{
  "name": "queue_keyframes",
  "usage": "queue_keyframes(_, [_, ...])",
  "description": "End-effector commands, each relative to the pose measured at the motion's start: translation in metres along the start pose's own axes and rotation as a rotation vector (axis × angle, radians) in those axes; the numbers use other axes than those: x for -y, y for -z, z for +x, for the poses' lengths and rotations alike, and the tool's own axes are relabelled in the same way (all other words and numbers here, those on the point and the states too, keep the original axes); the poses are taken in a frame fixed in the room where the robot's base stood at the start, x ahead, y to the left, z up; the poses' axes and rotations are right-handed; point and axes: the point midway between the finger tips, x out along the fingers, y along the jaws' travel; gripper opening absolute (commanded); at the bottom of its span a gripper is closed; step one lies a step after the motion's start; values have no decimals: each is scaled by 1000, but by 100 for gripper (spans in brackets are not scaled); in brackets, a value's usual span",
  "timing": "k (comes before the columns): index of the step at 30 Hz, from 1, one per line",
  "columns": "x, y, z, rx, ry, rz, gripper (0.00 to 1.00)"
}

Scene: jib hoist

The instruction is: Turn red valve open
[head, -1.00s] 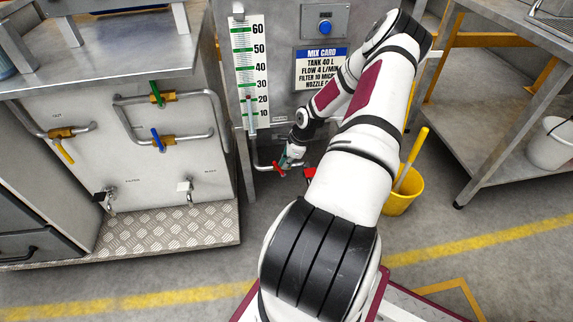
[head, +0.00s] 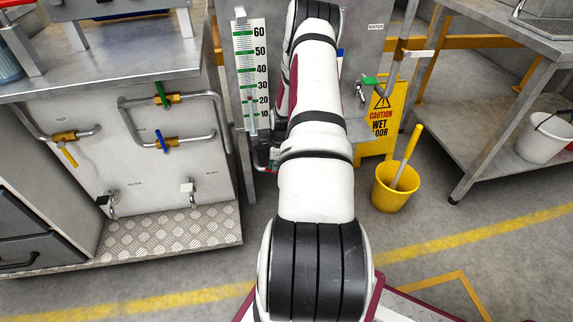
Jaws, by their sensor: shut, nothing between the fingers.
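A small red part, which looks like the red valve (head: 274,153), shows just left of my arm, by the low pipe under the level gauge. Its handle is mostly hidden, so I cannot tell which way it points. My arm reaches forward over this spot. Only a sliver of my gripper (head: 276,162) seems to show at the arm's left edge, close to the valve. It is shut with nothing in it. I cannot tell whether it touches the handle.
The level gauge (head: 250,75) stands above the pipe. A steel cabinet (head: 75,185) with yellow, green and blue valves is at left. A yellow bucket (head: 397,200), a caution sign (head: 380,112) and a green-handled tap (head: 371,80) are at right. A steel bench (head: 490,130) stands far right.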

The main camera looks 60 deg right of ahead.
Motion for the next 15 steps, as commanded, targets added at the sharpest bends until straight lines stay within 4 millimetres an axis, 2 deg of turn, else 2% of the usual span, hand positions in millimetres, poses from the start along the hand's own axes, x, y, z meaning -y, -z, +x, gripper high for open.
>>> queue_keyframes(6, [-4, -14, 11, 0, -3, -2, 0])
queue_keyframes(15, [-8, -24, 25, 0, -2, 0, 0])
